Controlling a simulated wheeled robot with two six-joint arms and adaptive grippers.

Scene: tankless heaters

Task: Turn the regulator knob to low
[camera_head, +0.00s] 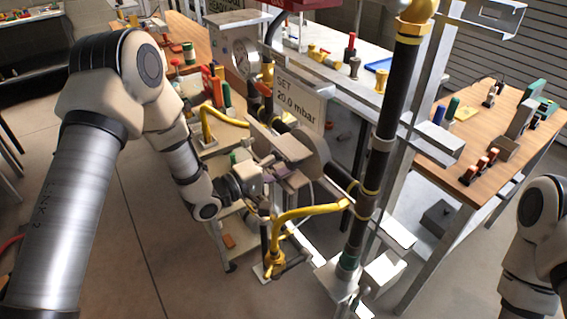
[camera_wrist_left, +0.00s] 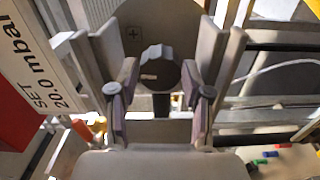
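The regulator (camera_head: 312,158) is a grey round body on the yellow and black pipework, right of my left gripper (camera_head: 287,160) in the head view. In the left wrist view its dark disc face (camera_wrist_left: 180,22) carries a plus mark at upper left. The scalloped grey knob (camera_wrist_left: 157,66) sits at its middle, with a pale mark on its left part. My left gripper (camera_wrist_left: 159,80) is open, with one finger on each side of the knob; narrow gaps seem to show. The knob is hidden in the head view. My right gripper is out of view; only its arm shows at the right edge.
A sign (camera_head: 299,101) reading "SET 20.0 mbar" hangs close above the regulator. A thick black vertical pipe (camera_head: 381,140) and a yellow pipe (camera_head: 305,211) stand near the gripper. A wooden table (camera_head: 450,165) with tools is at right. Open floor lies at lower left.

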